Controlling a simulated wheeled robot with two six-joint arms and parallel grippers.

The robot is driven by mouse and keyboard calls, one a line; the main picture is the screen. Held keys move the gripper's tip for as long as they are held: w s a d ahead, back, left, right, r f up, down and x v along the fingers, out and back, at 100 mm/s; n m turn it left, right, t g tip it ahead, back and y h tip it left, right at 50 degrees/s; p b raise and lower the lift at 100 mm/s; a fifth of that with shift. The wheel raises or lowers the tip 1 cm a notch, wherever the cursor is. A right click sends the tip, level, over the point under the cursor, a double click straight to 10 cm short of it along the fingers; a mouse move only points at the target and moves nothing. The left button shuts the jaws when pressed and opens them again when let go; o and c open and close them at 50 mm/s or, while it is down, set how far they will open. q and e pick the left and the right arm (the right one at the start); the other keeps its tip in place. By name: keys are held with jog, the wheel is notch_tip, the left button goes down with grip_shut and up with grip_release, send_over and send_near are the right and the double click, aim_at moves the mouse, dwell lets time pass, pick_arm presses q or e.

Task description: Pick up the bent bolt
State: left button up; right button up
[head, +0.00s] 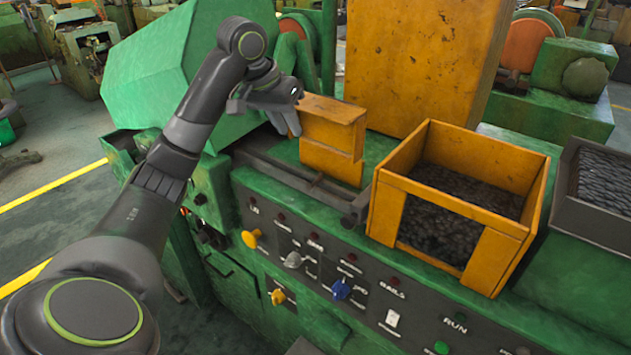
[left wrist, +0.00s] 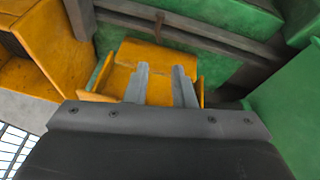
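My left gripper (head: 284,122) hangs over the green machine at the left side of a yellow chute (head: 333,150). In the left wrist view the two fingers of my left gripper (left wrist: 161,78) stand apart with nothing seen between them, in front of the yellow chute (left wrist: 150,54). A small thin brownish piece (head: 318,179) lies at the dark rail beside the chute; it also shows in the left wrist view (left wrist: 159,24). I cannot tell whether it is the bent bolt. No clear bent bolt shows elsewhere. My right gripper is not in view.
A yellow bin (head: 500,222) of dark small parts stands right of the chute, with a dark tray (head: 560,190) beyond it. A tall yellow cabinet (head: 425,60) rises behind. A sloping green cover (head: 150,70) is left. Knobs line the front panel (head: 330,265).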

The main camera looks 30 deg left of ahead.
pick_arm(q)
jog(key=f, duration=0.1)
jog(key=b, duration=0.8)
send_near(317, 179)
jog(key=x, duration=0.2)
jog(key=p+x, duration=0.3)
jog(key=x, duration=0.1)
jog(key=shift+w+f, duration=0.2)
jog(key=shift+f, duration=0.2)
jog(key=shift+w+f, duration=0.2)
jog(key=shift+f, duration=0.35)
jog(key=shift+d, duration=0.1)
grip_shut()
